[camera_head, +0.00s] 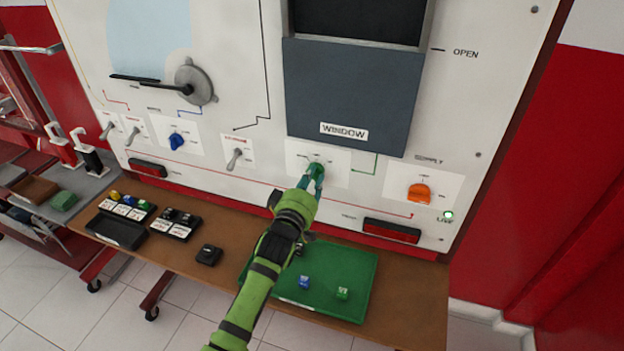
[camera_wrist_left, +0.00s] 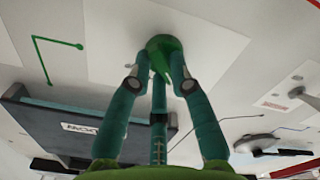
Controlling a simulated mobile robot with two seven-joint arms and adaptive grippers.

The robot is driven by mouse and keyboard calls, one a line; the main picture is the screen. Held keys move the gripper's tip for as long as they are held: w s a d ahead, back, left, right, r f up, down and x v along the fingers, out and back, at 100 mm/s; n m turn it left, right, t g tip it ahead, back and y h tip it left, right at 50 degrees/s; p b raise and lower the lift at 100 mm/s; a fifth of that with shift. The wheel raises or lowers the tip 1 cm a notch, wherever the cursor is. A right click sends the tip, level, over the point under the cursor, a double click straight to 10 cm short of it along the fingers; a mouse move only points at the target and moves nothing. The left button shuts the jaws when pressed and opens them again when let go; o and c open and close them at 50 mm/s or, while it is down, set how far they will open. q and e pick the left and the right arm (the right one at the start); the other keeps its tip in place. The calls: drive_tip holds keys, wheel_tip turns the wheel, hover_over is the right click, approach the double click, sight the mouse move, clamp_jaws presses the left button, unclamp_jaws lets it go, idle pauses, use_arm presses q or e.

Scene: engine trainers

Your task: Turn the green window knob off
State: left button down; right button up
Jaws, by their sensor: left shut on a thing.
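The green window knob (camera_head: 316,170) sits on a white label plate on the upright panel, below the grey window (camera_head: 352,95) with its WINDOW label. My left gripper (camera_head: 314,183) reaches up to it from below, its fingers shut on the knob. In the left wrist view the green knob (camera_wrist_left: 165,54) is between the fingertips of my left gripper (camera_wrist_left: 162,72). The fingers hide part of the knob, so its exact setting is hard to read. My right gripper is not in view.
An orange supply knob (camera_head: 419,193) is to the right, near a lit green lamp (camera_head: 448,214). A blue knob (camera_head: 176,141) and a toggle switch (camera_head: 235,158) are to the left. Below, a brown table holds a green tray (camera_head: 345,284) with small blocks and black trays (camera_head: 122,228).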

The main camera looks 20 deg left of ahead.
use_arm(q)
drive_tip(key=shift+m, duration=0.3)
drive_tip(key=m, duration=0.3)
drive_tip(key=shift+m+p, duration=0.3)
drive_tip(key=shift+p, duration=0.05)
drive_tip(key=shift+f+m, duration=0.15)
drive_tip(key=shift+m, duration=2.15)
drive_tip(key=c, duration=1.1)
unclamp_jaws()
drive_tip(key=s, duration=1.2)
drive_tip(key=shift+a, duration=0.15)
